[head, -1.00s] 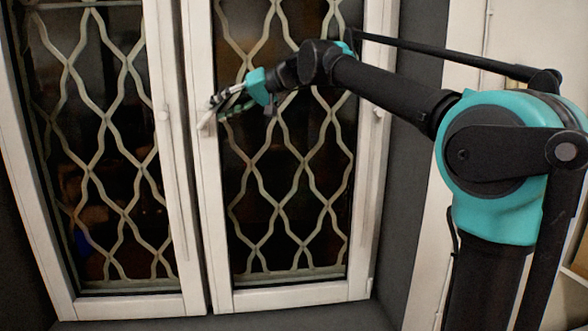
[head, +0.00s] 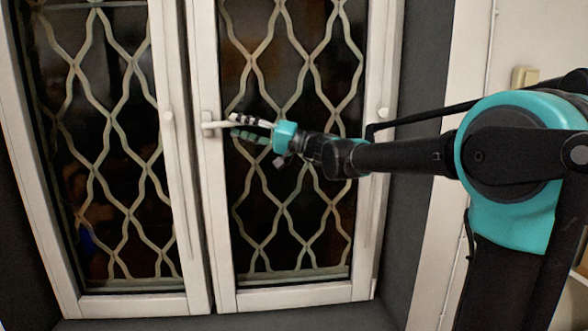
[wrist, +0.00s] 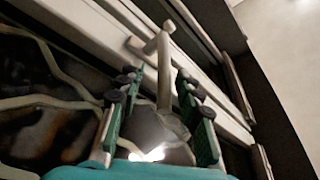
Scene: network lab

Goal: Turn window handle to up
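The white window handle (head: 209,123) is on the left stile of the right window sash (head: 212,190). Its lever points right, roughly level, in the head view. My gripper (head: 233,127) reaches in from the right, with its fingers along the lever. In the wrist view the handle (wrist: 164,75) runs between the two green fingers of my gripper (wrist: 160,100), with a gap visible on each side. The fingers are open around the lever. The lever's far end is partly hidden among the fingers.
A wavy metal grille (head: 285,190) lies behind the glass. A dark grey wall recess (head: 400,210) and a beige switch (head: 524,77) are at the right.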

